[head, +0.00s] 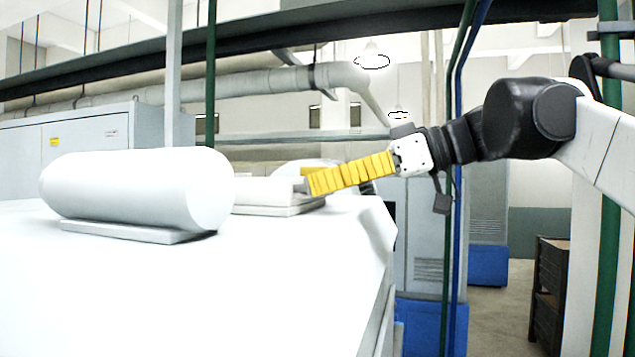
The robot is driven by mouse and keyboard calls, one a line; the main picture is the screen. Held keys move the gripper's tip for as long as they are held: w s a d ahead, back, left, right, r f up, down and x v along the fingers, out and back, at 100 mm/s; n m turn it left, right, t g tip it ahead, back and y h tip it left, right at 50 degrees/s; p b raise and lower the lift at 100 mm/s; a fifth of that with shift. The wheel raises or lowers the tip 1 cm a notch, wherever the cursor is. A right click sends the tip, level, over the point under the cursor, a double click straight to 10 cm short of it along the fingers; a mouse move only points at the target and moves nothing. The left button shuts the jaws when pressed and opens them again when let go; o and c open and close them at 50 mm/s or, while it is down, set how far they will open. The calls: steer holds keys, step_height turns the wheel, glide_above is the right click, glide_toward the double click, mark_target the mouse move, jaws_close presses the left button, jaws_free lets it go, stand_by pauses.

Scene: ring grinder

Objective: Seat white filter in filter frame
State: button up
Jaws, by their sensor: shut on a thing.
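My gripper (310,181) has long yellow segmented fingers that reach left and slightly down from its white wrist body. The fingertips are at the right end of a pale flat block (268,188), which I take to be the white filter. The fingers are shut on it. The block is just above or on a thin pale plate (290,210) on the white machine top; I cannot tell if they touch. This plate may be the filter frame, but I cannot tell for sure. The left part of the block is hidden behind a large white cylinder.
The large white cylinder (135,190) lies on a flat base on the white machine top (180,285), left of the block. A grey cabinet (85,140) stands behind it. Green and blue vertical pipes stand near my arm. A dark shelf (550,295) is at the lower right.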

steer(key=o, duration=1.4)
steer(key=v, duration=1.2)
steer(key=shift+s+r, duration=0.1)
steer(key=p+v, duration=0.5)
steer(key=v, duration=0.7)
stand_by(0.4)
